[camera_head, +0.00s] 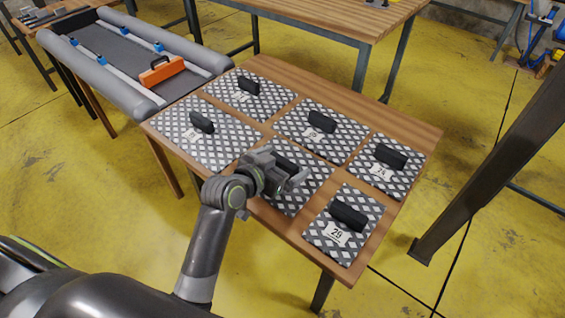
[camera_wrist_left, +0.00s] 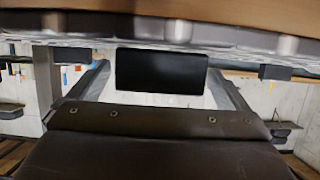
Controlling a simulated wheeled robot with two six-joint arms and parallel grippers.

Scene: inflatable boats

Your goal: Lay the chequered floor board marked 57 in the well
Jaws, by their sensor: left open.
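Several chequered floor boards with black handles lie flat on a wooden table. My left gripper (camera_head: 298,180) is over the front middle board (camera_head: 312,192), hiding its number and most of its handle. In the left wrist view, a black handle (camera_wrist_left: 162,71) shows between the open fingers; I cannot tell whether they touch it. I cannot read 57 on any board. The nearest board (camera_head: 335,258) reads 29, and the right one (camera_head: 408,185) seems to read 74. The grey boat (camera_head: 193,52) at the upper left has a dark well (camera_head: 105,45) between its tubes. My right gripper is not in view.
An orange handled piece (camera_head: 162,71) stands across the boat's well near its front end. The boards' table (camera_head: 270,68) stands close to the boat. Another wooden table (camera_head: 340,15) is behind, and a dark post (camera_head: 490,175) rises at the right.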

